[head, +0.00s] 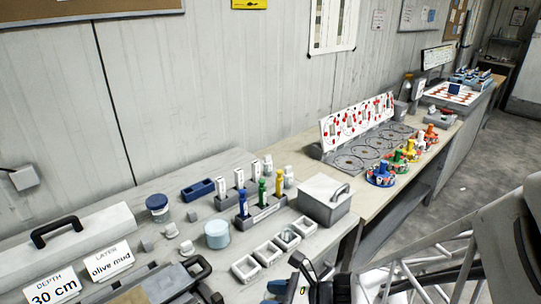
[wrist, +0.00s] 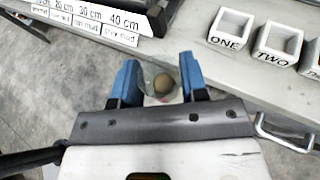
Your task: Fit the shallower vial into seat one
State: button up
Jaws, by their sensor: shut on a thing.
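My gripper (wrist: 158,78) has blue fingers and is shut on a small clear vial (wrist: 158,90) with a brownish round top between the fingertips. Seat one (wrist: 229,29), a white square open block marked ONE, looks empty and lies to the right of the fingers in the wrist view. In the head view seat one (head: 246,268) is the nearest of a row of white seats. My gripper (head: 285,288) is at the bottom edge there, and the vial cannot be made out. No second vial can be clearly picked out to compare depths.
Seat two (wrist: 274,45) stands beside seat one. One further seat (head: 288,239) seems to hold something. Cards read depth 30 cm (head: 52,288) and layer olive mud (head: 108,262). A grey lidded box (head: 322,201), a rack (head: 252,222) and a round tub (head: 217,234) stand behind.

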jog(key=w+a, duration=0.2)
jog(key=w, duration=0.2)
jog(key=w+a+f, duration=0.1)
jog(key=w+a, duration=0.1)
jog(key=w, duration=0.3)
jog(key=w+a, duration=0.3)
jog(key=w, duration=0.1)
jog(key=shift+w+f, duration=0.2)
jog(key=shift+a, duration=0.1)
dwell(0.4)
jog(key=shift+w+a, duration=0.1)
jog(key=shift+w, duration=0.1)
jog(key=shift+w+a+f, duration=0.1)
jog(key=shift+w+f, duration=0.05)
jog(key=shift+w, duration=0.1)
jog(key=shift+s+f, duration=0.1)
jog(key=shift+f, duration=1.55)
jog(key=shift+f, duration=0.15)
jog(key=o, duration=0.9)
